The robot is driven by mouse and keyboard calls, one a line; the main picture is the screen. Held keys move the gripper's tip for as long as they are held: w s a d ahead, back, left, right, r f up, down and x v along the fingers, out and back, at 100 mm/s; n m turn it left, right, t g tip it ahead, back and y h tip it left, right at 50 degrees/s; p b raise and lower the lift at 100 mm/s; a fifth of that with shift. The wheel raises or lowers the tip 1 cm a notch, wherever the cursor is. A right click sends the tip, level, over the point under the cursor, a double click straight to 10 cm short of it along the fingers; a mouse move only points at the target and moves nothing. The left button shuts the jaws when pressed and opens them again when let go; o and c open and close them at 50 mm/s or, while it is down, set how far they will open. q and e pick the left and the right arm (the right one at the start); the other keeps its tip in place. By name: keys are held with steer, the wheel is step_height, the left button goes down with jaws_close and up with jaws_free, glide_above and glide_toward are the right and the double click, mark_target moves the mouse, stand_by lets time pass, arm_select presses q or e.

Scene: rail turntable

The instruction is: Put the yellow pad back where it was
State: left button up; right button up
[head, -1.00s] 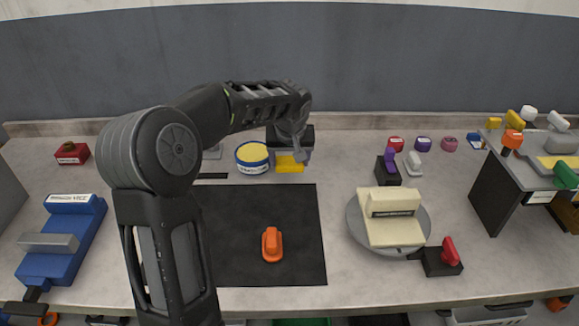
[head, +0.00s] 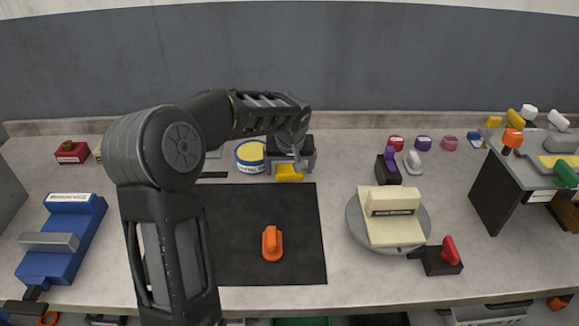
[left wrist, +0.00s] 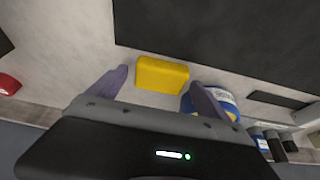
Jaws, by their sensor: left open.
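The yellow pad (head: 289,174) lies on the bench just beyond the back edge of the black mat, right of a blue and white tub. My left gripper (head: 290,165) is directly behind and above it, jaws apart. In the left wrist view the yellow pad (left wrist: 162,74) shows between the two spread fingertips, with gaps on both sides. Its back part is hidden by the gripper in the head view. My right gripper is not in view.
The blue and white tub (head: 250,156) with a yellow top stands close to the left finger. An orange handled block (head: 272,244) rests on the black mat (head: 300,265). A turntable (head: 356,225) bearing a cream block is at the right. The bench between mat and turntable is clear.

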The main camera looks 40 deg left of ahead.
arm_select(q)
steer(key=shift+r, duration=0.1)
steer(key=shift+d+r, duration=0.1)
steer(key=shift+r, duration=0.4)
steer(key=v, duration=1.1)
steer(key=shift+b, duration=0.3)
steer(key=shift+s, duration=0.1)
stand_by(0.6)
